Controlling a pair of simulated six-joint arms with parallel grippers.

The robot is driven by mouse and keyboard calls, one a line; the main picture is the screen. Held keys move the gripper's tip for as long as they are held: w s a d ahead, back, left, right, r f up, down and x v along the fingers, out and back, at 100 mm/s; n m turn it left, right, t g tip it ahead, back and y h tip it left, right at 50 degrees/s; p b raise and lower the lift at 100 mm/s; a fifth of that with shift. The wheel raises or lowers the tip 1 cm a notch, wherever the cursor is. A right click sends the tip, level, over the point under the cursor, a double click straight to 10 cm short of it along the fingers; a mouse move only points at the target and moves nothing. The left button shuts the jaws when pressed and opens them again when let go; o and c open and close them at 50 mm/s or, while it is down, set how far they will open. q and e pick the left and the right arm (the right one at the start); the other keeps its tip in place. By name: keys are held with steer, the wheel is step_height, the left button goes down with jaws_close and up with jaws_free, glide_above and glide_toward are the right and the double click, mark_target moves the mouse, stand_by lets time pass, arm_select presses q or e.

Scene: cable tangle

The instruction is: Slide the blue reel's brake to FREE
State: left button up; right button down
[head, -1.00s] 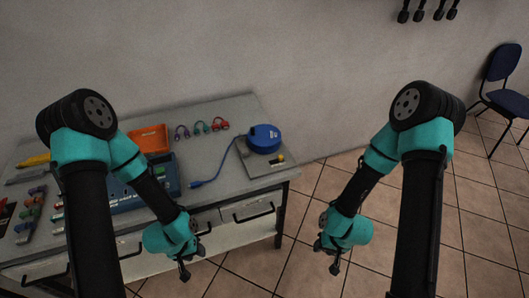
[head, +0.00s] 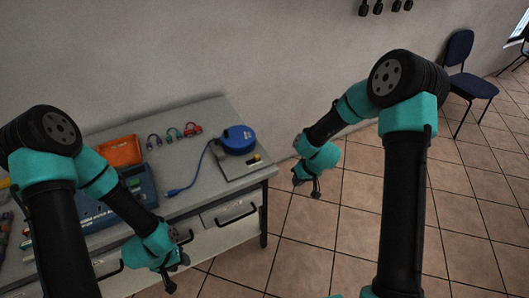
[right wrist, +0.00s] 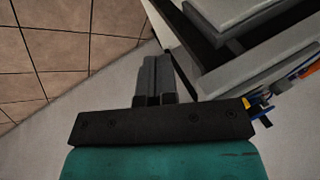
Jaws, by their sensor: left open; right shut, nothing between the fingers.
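The blue reel (head: 237,139) sits on a grey base plate (head: 226,164) at the right end of the workbench. A small yellow piece (head: 257,157) shows on the plate beside the reel; I cannot tell whether it is the brake or how it is set. A blue cable with a blue plug (head: 174,192) runs from the reel to the left across the bench. My right gripper (head: 316,192) is shut and empty, in the air to the right of the bench; its closed fingers show in the right wrist view (right wrist: 153,80). My left gripper (head: 177,278) is open in front of the bench.
A blue case (head: 140,190), an orange bin (head: 119,151) and several coloured cable loops (head: 172,135) are on the bench (head: 205,110). Drawers with handles (head: 235,214) face the front. Open tiled floor (head: 335,240) and a blue chair (head: 462,75) are to the right.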

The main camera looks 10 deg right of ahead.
steer(key=w+a+r+n+y, duration=0.1)
steer(key=w+r+n+y, duration=0.1)
steer(key=w+r, duration=0.8)
step_height(320, 180, up, 4)
steer(key=shift+w+r+n+t, duration=0.2)
steer(key=shift+n+t, duration=0.2)
steer(key=shift+n, duration=0.2)
steer(key=shift+a+f, duration=0.15)
glide_toward(265, 158)
steer(key=w+f, duration=0.1)
steer(key=w+a+f, duration=0.1)
steer(key=f, duration=0.1)
steer(key=w+a+f, duration=0.1)
steer(key=f, duration=0.1)
steer(key=shift+w, duration=0.2)
steer(key=shift+s+a+r, duration=0.1)
steer(key=shift+s+a, duration=0.1)
steer(key=shift+a, duration=0.4)
steer(key=shift+s+a+r, duration=0.1)
steer(key=shift+s+a, duration=0.1)
steer(key=shift+a, duration=0.4)
steer(key=shift+s+a, duration=0.2)
steer(key=shift+a, duration=0.35)
